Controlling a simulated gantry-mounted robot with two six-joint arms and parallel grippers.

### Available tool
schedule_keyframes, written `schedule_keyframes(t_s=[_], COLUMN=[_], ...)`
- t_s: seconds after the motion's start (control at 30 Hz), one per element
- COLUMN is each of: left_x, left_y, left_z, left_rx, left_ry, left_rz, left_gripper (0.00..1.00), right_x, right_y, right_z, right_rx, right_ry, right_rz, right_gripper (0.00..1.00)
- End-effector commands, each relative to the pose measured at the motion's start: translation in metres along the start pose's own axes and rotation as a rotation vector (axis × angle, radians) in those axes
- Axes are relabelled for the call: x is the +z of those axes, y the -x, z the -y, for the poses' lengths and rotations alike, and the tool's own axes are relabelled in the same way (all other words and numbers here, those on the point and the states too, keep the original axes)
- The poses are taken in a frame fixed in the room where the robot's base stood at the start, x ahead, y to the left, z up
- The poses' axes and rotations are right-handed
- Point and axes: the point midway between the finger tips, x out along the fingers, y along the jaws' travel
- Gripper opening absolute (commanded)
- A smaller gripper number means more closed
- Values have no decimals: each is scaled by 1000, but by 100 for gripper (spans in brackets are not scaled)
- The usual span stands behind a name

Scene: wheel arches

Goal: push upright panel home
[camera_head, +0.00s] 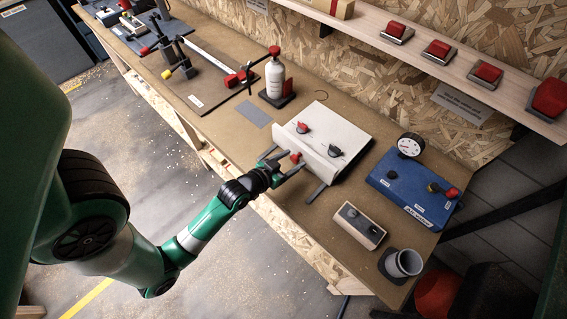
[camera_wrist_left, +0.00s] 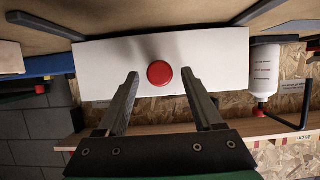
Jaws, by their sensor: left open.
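A white upright panel (camera_head: 318,164) stands along the front edge of a white box (camera_head: 333,121) on the workbench. It fills the upper middle of the left wrist view (camera_wrist_left: 220,58). A round red knob (camera_head: 295,157) is on the panel's face, and it also shows in the left wrist view (camera_wrist_left: 160,73). My left gripper (camera_head: 286,161) is open in front of the panel. Its two fingers (camera_wrist_left: 160,80) appear on either side of the knob, with visible gaps. I cannot tell whether they touch the panel. My right gripper is not in view.
A dark rail (camera_head: 316,193) sticks out below the panel. A blue box (camera_head: 412,190) with a gauge (camera_head: 409,145), a small wooden control box (camera_head: 360,224) and a grey cup (camera_head: 403,263) stand to the right. A white bottle (camera_head: 274,79) stands behind left. A shelf (camera_head: 420,38) runs above.

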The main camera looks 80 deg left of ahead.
Motion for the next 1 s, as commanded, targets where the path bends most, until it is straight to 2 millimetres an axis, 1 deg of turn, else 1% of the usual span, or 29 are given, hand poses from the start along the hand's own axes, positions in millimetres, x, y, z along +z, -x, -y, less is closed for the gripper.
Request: schedule_keyframes(t_s=[0.17,0.3,0.4,0.5,0.63,1.0], left_x=[-1,-1,0,0,0,0], left_y=[36,71,91,103,110,109], left_z=[0,0,0,0,0,0], left_rx=[0,-1,-1,0,0,0], left_ry=[1,2,0,2,0,0], left_rz=[4,4,4,2,1,1], left_gripper=[68,68,68,68,68,68], right_x=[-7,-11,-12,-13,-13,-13], right_y=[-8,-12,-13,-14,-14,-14], right_z=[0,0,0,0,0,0], right_rx=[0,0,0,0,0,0], right_ry=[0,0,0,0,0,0], right_rz=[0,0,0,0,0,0], right_gripper=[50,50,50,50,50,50])
